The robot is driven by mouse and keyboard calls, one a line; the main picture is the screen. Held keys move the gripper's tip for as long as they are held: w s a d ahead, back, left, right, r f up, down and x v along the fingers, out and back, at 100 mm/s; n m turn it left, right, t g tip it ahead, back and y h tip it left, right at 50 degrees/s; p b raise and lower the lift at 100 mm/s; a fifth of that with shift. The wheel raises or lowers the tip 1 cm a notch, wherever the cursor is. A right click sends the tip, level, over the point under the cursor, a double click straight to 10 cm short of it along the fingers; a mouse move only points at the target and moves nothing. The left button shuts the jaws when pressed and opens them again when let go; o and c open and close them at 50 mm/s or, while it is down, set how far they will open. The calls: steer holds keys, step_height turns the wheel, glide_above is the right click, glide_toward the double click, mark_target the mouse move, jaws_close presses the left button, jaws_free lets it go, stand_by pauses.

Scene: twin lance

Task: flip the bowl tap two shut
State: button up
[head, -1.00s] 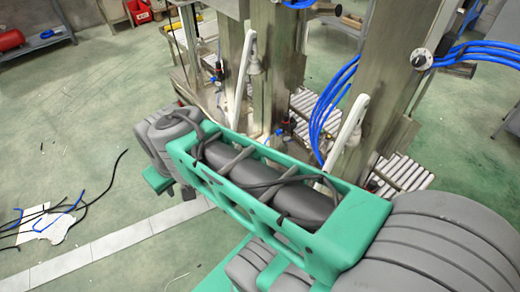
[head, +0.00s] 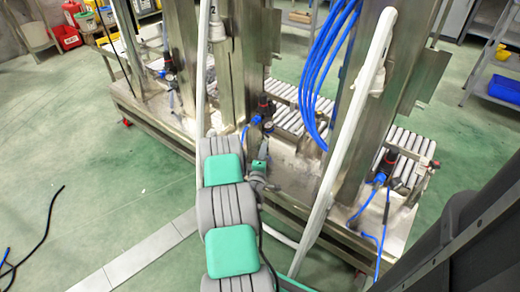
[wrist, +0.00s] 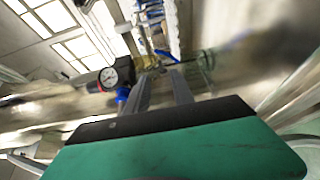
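Near my gripper (head: 262,180) in the head view stands a small regulator with a blue fitting (head: 256,120), on the frame by the middle steel column (head: 259,50). In the wrist view my gripper (wrist: 164,78) has two grey fingers with a gap between them and nothing clearly held. A round pressure gauge (wrist: 108,78) and a blue fitting (wrist: 122,95) lie just left of the fingers. A brass-coloured fitting (wrist: 150,62) shows blurred beyond the fingertips. I cannot tell which part is bowl tap two, or whether its lever is touched.
Blue hoses (head: 325,70) hang right of the middle column. A long white bar (head: 345,140) slants down to the right of my arm. Another regulator (head: 388,160) stands farther right, with a red-handled part (head: 434,164) beside it. Open green floor (head: 120,180) lies left.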

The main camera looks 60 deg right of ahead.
mark_target(265, 135)
steer(key=x, duration=0.7)
steer(key=shift+d+p, duration=0.3)
steer(key=shift+w+f, duration=0.1)
steer(key=shift+c, duration=0.6)
jaws_close()
